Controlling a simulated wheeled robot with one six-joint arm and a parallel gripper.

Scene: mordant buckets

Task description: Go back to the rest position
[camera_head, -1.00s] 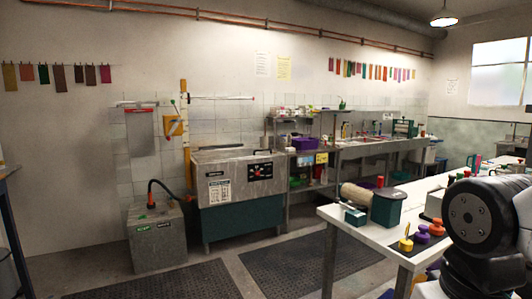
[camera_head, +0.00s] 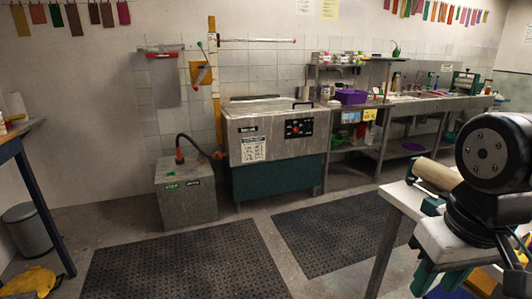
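Part of my own arm, a dark round joint with pale links, shows at the right edge of the head view. My gripper cannot be made out in this view, so its fingers and anything in them are hidden from me. The task names no object of the place.
A white-topped table (camera_head: 402,198) with a beige roller (camera_head: 437,175) stands close by my arm. Dark floor mats (camera_head: 180,268) lie before a steel-topped unit (camera_head: 277,135) and grey box (camera_head: 186,196). A blue-legged table (camera_head: 38,205), grey bin (camera_head: 27,232) and yellow item (camera_head: 28,281) are left.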

